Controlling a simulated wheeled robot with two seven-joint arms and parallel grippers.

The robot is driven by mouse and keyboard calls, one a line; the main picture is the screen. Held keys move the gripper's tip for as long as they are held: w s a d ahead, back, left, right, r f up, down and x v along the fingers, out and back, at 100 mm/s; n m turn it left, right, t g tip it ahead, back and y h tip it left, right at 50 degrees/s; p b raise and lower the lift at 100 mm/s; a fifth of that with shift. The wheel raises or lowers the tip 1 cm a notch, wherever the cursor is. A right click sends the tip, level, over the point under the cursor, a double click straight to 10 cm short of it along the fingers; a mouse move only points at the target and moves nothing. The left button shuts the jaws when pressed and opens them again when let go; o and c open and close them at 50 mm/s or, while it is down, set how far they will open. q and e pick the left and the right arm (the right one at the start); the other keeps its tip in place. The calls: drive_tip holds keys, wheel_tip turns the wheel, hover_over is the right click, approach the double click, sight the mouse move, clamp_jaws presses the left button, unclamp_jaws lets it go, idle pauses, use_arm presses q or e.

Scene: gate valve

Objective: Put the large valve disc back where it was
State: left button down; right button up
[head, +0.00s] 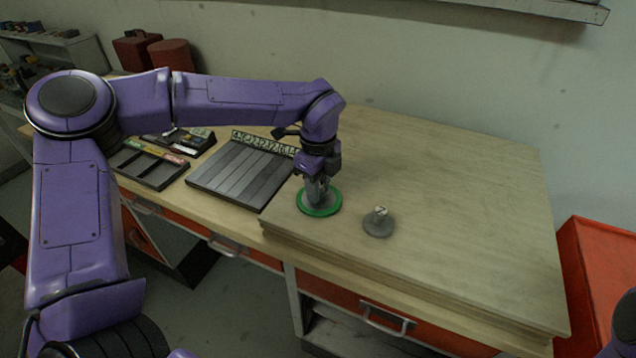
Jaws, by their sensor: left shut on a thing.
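My left gripper (317,192) points straight down over the front part of the wooden bench top. It is shut on a grey valve disc (321,206), mostly hidden by the fingers. The disc is at a green ring (332,212) on the bench top; I cannot tell whether it touches the wood. A second grey disc with a short upright stem (379,224) stands apart, to the right of the ring. My right gripper is not in view; only a bit of my right arm shows at the lower right corner.
A dark slatted tray (240,177) and a dark compartment tray (150,170) lie left of the gripper. The wooden bench top (450,200) is clear to the right. A red cabinet (603,270) stands beyond its right end. Red containers (172,56) are at the back left.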

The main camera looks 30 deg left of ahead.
use_arm(q)
drive_tip(key=shift+f, duration=0.1)
drive_tip(key=c, duration=0.9)
unclamp_jaws()
drive_tip(key=shift+s, duration=0.1)
drive_tip(key=shift+o, duration=0.2)
drive_tip(key=shift+r, duration=0.3)
wheel_tip(320, 180, up, 12)
drive_tip(key=b, duration=0.2)
drive_tip(key=shift+f, duration=0.1)
